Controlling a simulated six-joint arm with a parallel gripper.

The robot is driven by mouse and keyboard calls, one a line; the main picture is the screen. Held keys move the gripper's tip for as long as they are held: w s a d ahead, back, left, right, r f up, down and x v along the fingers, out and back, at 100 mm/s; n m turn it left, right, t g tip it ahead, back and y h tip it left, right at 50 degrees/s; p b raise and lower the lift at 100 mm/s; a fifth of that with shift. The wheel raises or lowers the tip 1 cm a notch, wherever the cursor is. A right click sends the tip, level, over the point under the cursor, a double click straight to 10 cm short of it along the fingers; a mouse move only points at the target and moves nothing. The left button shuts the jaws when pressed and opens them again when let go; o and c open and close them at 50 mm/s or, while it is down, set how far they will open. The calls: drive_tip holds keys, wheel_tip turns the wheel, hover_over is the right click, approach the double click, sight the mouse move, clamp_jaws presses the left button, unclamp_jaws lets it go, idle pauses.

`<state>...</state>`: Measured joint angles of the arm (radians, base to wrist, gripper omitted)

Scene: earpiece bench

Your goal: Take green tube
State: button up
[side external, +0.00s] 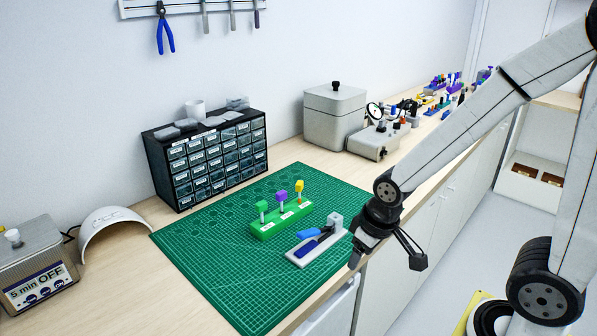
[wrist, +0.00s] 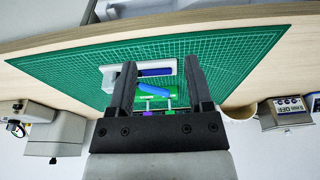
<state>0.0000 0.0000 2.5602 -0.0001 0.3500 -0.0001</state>
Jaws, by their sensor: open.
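The green tube (side external: 262,207) stands upright at the left end of a green rack (side external: 283,222) on the cutting mat. A purple-topped tube (side external: 281,196) and a yellow-orange tube (side external: 299,186) stand beside it. My gripper (side external: 358,252) is at the mat's right edge, to the right of the rack and apart from the tubes. In the wrist view my gripper (wrist: 160,68) is open, with nothing held. The rack (wrist: 155,91) shows between the fingers there, and the tube tops are partly hidden by the gripper body.
A pale stand with blue parts (side external: 318,240) lies between the rack and my gripper. A black drawer cabinet (side external: 207,158) stands behind the green mat (side external: 215,275). A grey box (side external: 335,115) is at the back. The mat's front left is clear.

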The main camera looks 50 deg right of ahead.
sight(261, 203)
idle(0.3)
drive_tip(key=shift+c, duration=1.1)
drive_tip(key=w+r+n, duration=0.1)
drive_tip(key=w+n, duration=0.1)
drive_tip(key=w, duration=0.3)
drive_tip(key=w+r+n, duration=0.1)
drive_tip(key=w+n, duration=0.2)
drive_tip(key=w, duration=0.3)
drive_tip(key=w+r+n+g, duration=0.1)
drive_tip(key=w+r+n, duration=0.1)
drive_tip(key=w, duration=0.3)
drive_tip(key=shift+w+d+r+n, duration=0.1)
drive_tip(key=shift+w+n, duration=0.15)
drive_tip(key=shift+n, duration=0.05)
drive_tip(key=w+r+n+g, duration=0.1)
drive_tip(key=w+r+n, duration=0.2)
drive_tip(key=w+n, duration=0.7)
drive_tip(key=shift+w+d+g, duration=0.25)
drive_tip(key=shift+w+g, duration=0.05)
drive_tip(key=shift+w, duration=1.95)
drive_tip(key=shift+f, duration=4.9)
